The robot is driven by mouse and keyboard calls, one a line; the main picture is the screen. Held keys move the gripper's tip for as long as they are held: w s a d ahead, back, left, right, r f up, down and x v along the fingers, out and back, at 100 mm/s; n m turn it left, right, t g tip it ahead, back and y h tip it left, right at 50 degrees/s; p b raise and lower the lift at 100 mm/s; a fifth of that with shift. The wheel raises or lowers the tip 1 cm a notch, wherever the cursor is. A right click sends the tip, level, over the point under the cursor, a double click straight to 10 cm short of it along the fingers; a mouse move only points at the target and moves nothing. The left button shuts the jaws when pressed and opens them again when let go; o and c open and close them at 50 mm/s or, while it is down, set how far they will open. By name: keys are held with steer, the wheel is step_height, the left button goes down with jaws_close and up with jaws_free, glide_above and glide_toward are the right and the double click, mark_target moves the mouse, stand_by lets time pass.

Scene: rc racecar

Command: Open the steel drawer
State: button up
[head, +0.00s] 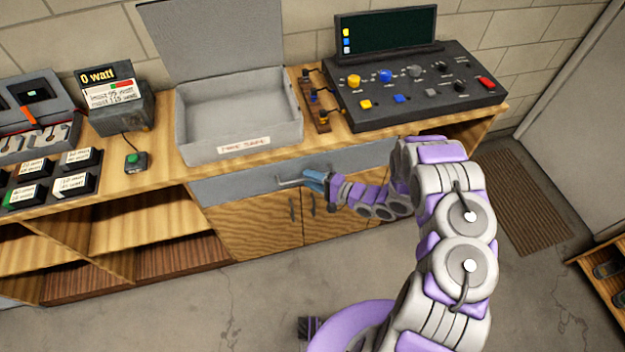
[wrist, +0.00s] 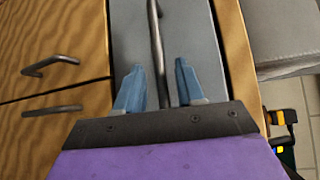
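The steel drawer (head: 237,187) is a grey front under the wooden counter, above two wooden cabinet doors. It looks shut. Its bar handle (head: 290,182) sticks out near the middle. My gripper (head: 312,180) is at the right part of this handle. In the wrist view the drawer front (wrist: 195,40) runs up the picture, and the handle (wrist: 157,45) passes between the two blue fingers of my gripper (wrist: 158,85). The fingers are apart, with a gap on each side of the handle. Whether either finger touches it cannot be seen.
An open grey case (head: 240,115) stands on the counter above the drawer, with a control panel (head: 415,90) to its right. Cabinet doors (head: 255,225) with handles lie below. Open shelves (head: 150,225) are at the left. The floor (head: 190,300) in front is clear.

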jaws_close()
steer(key=shift+s, duration=0.1)
stand_by(0.5)
